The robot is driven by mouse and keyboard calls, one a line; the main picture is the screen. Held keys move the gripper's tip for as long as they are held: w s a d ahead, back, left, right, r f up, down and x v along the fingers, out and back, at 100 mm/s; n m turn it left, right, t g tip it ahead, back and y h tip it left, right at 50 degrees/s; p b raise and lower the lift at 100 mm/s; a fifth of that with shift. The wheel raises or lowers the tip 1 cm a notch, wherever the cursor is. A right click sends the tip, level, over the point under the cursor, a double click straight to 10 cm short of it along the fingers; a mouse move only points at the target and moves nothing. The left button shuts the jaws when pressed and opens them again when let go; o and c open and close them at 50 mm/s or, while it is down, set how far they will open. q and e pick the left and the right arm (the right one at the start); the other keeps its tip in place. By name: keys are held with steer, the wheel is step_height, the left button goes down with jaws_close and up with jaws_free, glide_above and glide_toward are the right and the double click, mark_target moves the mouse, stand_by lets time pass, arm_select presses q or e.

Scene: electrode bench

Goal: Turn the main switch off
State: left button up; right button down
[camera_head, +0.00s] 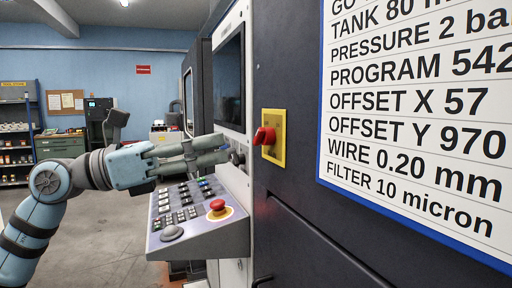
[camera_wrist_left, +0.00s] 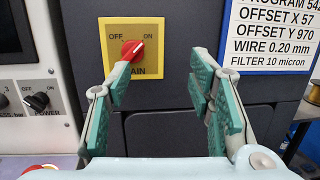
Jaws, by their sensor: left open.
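The main switch is a red rotary knob (camera_head: 264,136) on a yellow plate (camera_head: 280,155), set in the dark machine front. In the left wrist view the red knob (camera_wrist_left: 132,50) sits between the OFF and ON labels, its white-marked end tilted up right toward ON. Its yellow plate (camera_wrist_left: 150,67) is partly covered below by a finger. My left gripper (camera_head: 227,148) is open and empty, apart from the knob and to its left in the head view. In the left wrist view its two fingers (camera_wrist_left: 165,75) are spread, the knob near the left fingertip. My right gripper is not seen.
A sloped control panel (camera_head: 197,236) with a red emergency stop button (camera_head: 217,206) lies below the left gripper. A POWER knob (camera_wrist_left: 39,101) is left of the switch plate. A white settings board (camera_head: 400,100) hangs to the right. Shelves (camera_head: 15,130) stand far behind.

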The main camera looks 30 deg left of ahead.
arm_select(q)
steer(key=s+a+r+t+y, duration=0.1)
steer(key=s+a+y, duration=0.2)
steer(key=a+y, duration=0.1)
steer(key=p, duration=0.4)
glide_toward(256, 137)
steer(key=p+x, duration=0.2)
steer(key=x, duration=0.7)
steer(key=shift+r+p, duration=0.15)
steer(key=shift+p, duration=0.15)
steer(key=shift+w+d, duration=0.3)
steer(key=shift+w, duration=0.05)
jaws_close()
